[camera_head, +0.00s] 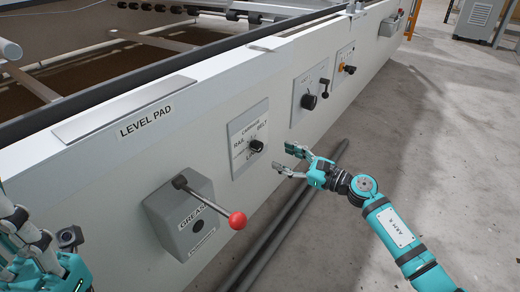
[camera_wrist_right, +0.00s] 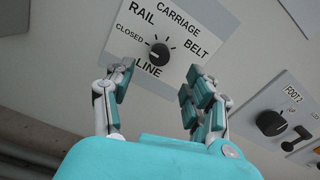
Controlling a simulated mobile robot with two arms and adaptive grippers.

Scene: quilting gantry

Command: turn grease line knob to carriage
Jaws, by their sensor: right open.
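The grease line knob (camera_head: 256,146) is a small black dial on a pale plate (camera_head: 236,157) on the side of the white gantry beam. In the right wrist view the knob (camera_wrist_right: 160,54) has RAIL, CARRIAGE, BELT, CLOSED and LINE printed around it. Its light mark seems to face the CLOSED side. My right gripper (camera_head: 284,160) is open and empty, just right of the knob and apart from it. In the wrist view the right fingers (camera_wrist_right: 160,82) stand apart below the knob. My left gripper (camera_head: 28,238) shows partly at the left edge; its opening is unclear.
A grey GREASE box (camera_head: 180,222) with a red-ball lever (camera_head: 237,220) juts out left of the knob plate. A FOOT 2 panel with a black knob (camera_wrist_right: 270,123) lies to the right. Dark pipes (camera_head: 290,215) run along the floor below.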

